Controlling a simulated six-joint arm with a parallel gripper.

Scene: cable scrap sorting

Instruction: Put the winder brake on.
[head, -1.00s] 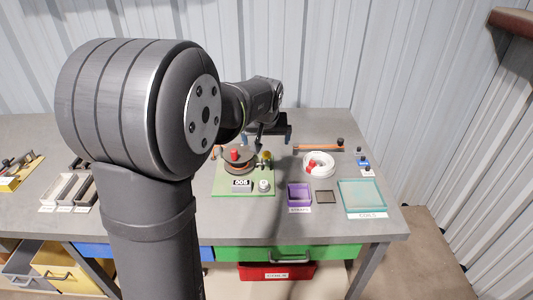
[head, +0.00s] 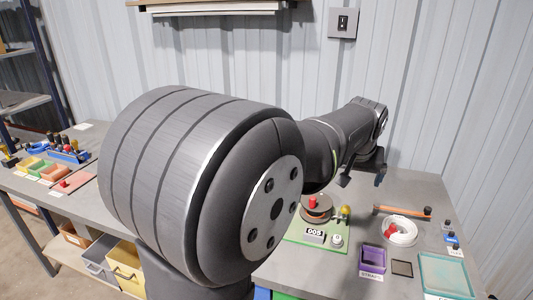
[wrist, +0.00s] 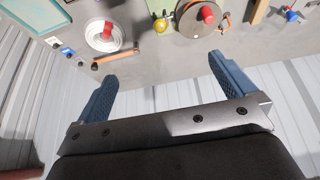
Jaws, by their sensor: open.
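The winder stands on a green base plate (head: 300,232) in the head view. It has a brown spool (head: 320,213) with a red knob (head: 312,202), a yellow knob (head: 345,212), a counter reading 005 (head: 314,235) and a small white knob (head: 337,240). I cannot tell which part is the brake.
A hammer-like tool (head: 402,211) lies behind a white cable coil (head: 399,231) with a red piece on it. A purple tray (head: 373,260), a dark square (head: 402,268) and a teal tray (head: 445,276) line the front right. The corrugated wall is close behind the bench.

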